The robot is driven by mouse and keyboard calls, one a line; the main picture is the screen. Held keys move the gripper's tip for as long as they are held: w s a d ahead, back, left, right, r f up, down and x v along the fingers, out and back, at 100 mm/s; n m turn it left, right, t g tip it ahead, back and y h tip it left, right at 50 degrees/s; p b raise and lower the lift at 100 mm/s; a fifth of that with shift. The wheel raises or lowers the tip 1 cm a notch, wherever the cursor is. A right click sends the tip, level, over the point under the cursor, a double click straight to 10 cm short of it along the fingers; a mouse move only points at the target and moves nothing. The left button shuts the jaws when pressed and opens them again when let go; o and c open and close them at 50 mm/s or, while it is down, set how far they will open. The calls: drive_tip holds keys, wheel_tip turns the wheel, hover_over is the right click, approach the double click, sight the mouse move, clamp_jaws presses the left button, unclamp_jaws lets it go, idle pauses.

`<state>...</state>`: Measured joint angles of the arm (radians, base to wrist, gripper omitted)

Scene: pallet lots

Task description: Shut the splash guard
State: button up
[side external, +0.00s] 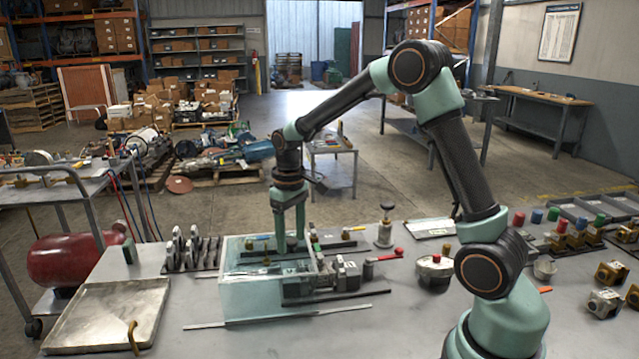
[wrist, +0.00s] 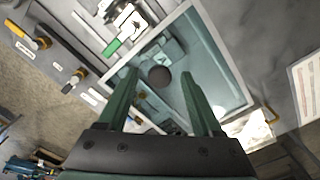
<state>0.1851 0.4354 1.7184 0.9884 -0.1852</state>
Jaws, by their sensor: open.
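The splash guard (side external: 262,295) looks like a clear, pale box-shaped cover with a light rim, standing on the grey bench left of centre. In the wrist view its clear panel (wrist: 222,62) with a pale frame fills the upper middle, and a dark round spot (wrist: 160,76) shows between my fingers. In the wrist view my gripper (wrist: 158,74) shows two green fingers spread over the panel. I cannot tell whether the fingers touch the guard.
A metal tray (side external: 62,318) lies at the front left of the bench. A thin rod (side external: 215,325) lies in front. Coloured-capped parts (side external: 553,215) stand at right.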

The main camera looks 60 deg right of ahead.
clamp_jaws()
drive_tip(key=shift+r, duration=0.1)
idle(1.2)
